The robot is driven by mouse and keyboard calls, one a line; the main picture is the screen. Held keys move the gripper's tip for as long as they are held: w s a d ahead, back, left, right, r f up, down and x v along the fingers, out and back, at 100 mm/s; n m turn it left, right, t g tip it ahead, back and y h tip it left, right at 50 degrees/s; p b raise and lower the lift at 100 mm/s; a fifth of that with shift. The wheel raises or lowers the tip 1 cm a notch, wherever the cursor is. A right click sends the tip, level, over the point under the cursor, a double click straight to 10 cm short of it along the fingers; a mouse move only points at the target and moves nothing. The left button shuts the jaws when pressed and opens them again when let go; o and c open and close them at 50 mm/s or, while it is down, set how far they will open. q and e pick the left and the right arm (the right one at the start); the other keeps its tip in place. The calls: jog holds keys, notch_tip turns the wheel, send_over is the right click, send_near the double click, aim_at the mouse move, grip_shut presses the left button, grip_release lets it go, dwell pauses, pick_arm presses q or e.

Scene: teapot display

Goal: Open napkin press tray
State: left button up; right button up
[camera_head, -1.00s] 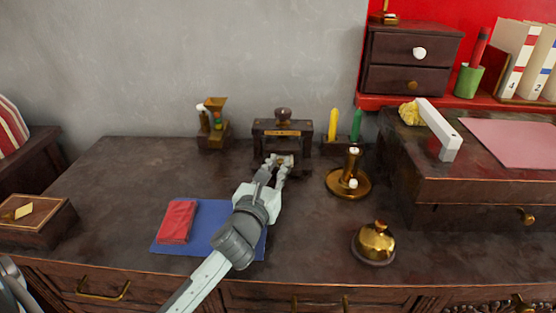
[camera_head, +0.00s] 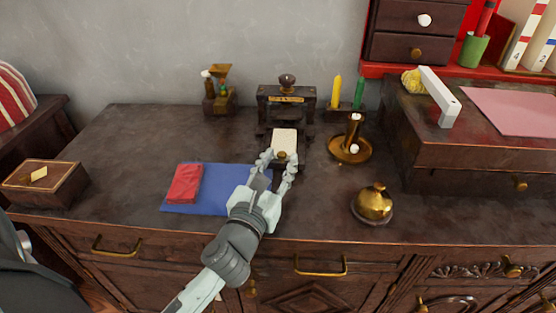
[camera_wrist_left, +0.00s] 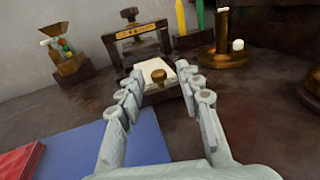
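The napkin press (camera_head: 287,102) is a dark wooden frame with a knob on top, at the back middle of the dresser. It also shows in the left wrist view (camera_wrist_left: 137,34). Its tray (camera_head: 293,164) is slid out toward the front, with a white napkin (camera_head: 285,139) on it. A brass knob (camera_wrist_left: 158,76) is on the tray's front. My left gripper (camera_head: 275,157) is at the tray's front. Its fingers are spread on either side of the knob, with gaps visible in the left wrist view. My right gripper is not in view.
A blue cloth (camera_head: 222,198) with a red folded cloth (camera_head: 186,183) lies beside my left gripper. A brass candlestick (camera_head: 350,149) and a bell (camera_head: 373,203) stand to the right. A small mill (camera_head: 219,92) stands left of the press. The dresser's left top is mostly clear.

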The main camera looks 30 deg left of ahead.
pick_arm(q)
jog(key=shift+s, duration=0.2)
jog(key=s, duration=0.3)
jog(key=s+d, duration=0.1)
jog(key=s, duration=0.3)
jog(key=shift+d, duration=0.15)
dwell(0.5)
